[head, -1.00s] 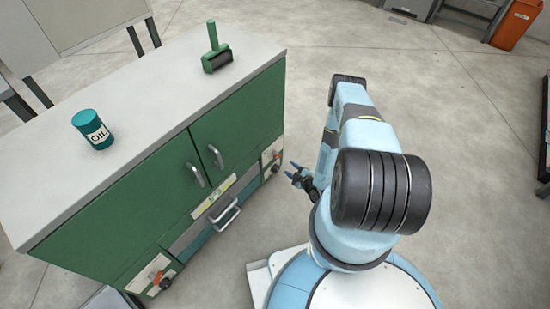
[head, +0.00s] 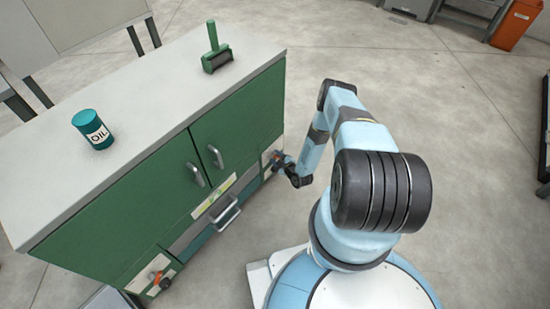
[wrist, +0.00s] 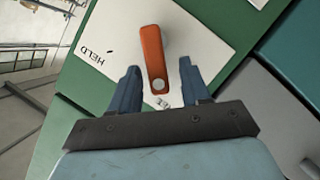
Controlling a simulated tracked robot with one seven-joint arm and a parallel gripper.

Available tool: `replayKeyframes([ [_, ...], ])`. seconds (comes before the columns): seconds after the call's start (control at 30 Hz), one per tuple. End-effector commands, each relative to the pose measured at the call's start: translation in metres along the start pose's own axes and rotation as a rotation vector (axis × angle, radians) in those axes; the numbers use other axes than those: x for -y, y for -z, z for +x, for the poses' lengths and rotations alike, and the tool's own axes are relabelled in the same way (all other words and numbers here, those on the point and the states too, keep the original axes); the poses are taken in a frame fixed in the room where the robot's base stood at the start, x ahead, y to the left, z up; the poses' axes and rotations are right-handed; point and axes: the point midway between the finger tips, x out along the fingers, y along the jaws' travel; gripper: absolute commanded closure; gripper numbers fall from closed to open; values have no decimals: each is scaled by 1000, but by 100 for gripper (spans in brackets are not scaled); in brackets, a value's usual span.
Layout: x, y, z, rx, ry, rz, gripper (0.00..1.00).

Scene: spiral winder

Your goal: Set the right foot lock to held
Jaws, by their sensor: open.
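The right foot lock is an orange lever (wrist: 154,60) on a white plate (wrist: 105,30) at the lower right of the green cabinet front. In the wrist view the plate bears the word HELD to the left of the lever. My gripper (wrist: 160,82) is open, with one blue finger on each side of the lever's end. I cannot tell whether either finger touches it. In the head view my gripper (head: 279,160) is at the right plate and hides most of the lever.
The left foot lock (head: 158,277) has its own orange lever at the cabinet's lower left. A drawer handle (head: 226,214) sits between the locks, with door handles above. An oil can (head: 92,130) and a green-handled tool (head: 216,52) stand on the top.

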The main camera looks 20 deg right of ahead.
Motion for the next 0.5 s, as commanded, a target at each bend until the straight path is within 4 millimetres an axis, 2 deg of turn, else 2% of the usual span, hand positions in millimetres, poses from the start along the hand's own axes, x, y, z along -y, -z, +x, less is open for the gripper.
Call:
replayKeyframes([
  [0.13, 0, 0, 6, 0, 0, 0, 53],
  [0.4, 0, 0, 7, 0, 1, 0, 53],
  [0.5, 0, 0, 7, 0, 1, 0, 63],
])
